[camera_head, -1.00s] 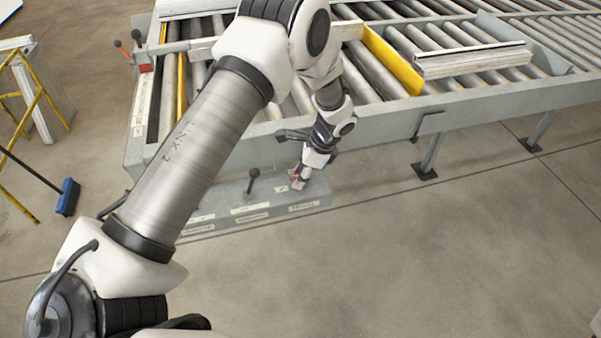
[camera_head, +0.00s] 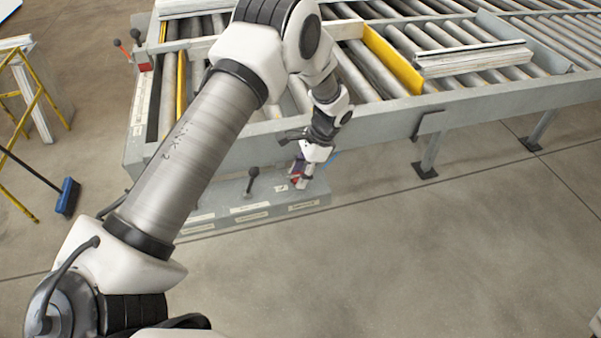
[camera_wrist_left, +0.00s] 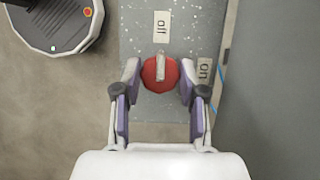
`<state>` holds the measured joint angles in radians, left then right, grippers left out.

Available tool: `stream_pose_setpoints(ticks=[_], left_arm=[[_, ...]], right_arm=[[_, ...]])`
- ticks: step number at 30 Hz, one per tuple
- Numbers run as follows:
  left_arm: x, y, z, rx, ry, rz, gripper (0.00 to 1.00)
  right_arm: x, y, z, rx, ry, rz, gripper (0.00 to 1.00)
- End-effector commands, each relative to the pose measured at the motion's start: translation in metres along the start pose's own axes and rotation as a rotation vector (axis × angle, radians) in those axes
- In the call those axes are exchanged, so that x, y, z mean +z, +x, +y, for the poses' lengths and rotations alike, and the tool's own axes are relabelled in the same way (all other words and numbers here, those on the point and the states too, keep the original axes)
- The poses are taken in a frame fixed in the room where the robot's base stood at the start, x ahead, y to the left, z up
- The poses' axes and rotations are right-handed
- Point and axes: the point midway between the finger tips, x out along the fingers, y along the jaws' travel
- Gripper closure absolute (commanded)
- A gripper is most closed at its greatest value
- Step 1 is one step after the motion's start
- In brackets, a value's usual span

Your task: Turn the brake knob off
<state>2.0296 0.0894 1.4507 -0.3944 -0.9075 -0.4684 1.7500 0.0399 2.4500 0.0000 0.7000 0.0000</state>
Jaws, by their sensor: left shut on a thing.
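The red brake knob (camera_wrist_left: 160,75) sits on a grey panel (camera_wrist_left: 140,30) in the left wrist view. Its pale pointer bar points up the picture, toward the "off" label (camera_wrist_left: 161,26). The "on" label (camera_wrist_left: 204,70) is to the right of the knob, partly behind a finger. My left gripper (camera_wrist_left: 160,82) is shut on the knob, one finger on each side. In the head view my left gripper (camera_head: 301,181) is low at the grey control box (camera_head: 230,210), and the knob is mostly hidden there. My right gripper is not in view.
A black lever (camera_head: 252,180) stands on the box left of my gripper. The roller conveyor (camera_head: 400,112) rises behind it, with a yellow plate (camera_head: 391,60) and pale profiles (camera_head: 472,62) on top. A blue broom (camera_head: 68,196) is at the left. The floor in front is clear.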

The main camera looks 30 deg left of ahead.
Motion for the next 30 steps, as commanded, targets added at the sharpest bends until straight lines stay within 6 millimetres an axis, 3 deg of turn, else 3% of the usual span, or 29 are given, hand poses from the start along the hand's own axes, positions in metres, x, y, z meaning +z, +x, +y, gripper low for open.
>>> stream_pose_setpoints(ticks=[2,3,5,17,30], left_arm=[[0.001,0.005,0.003,0.010,0.001,-0.009,0.94],[0.001,0.005,0.003,0.010,0.001,-0.009,0.55],[0.001,0.005,0.003,0.009,0.002,-0.008,0.35],[0.000,-0.007,0.001,0.001,0.002,-0.002,0.35],[0.000,-0.104,0.000,0.003,0.001,-0.003,0.35]], right_arm=[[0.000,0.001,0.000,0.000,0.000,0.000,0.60],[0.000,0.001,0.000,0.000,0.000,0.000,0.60],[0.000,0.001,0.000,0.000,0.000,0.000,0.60],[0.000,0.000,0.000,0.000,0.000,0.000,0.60],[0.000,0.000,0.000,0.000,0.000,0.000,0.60]])
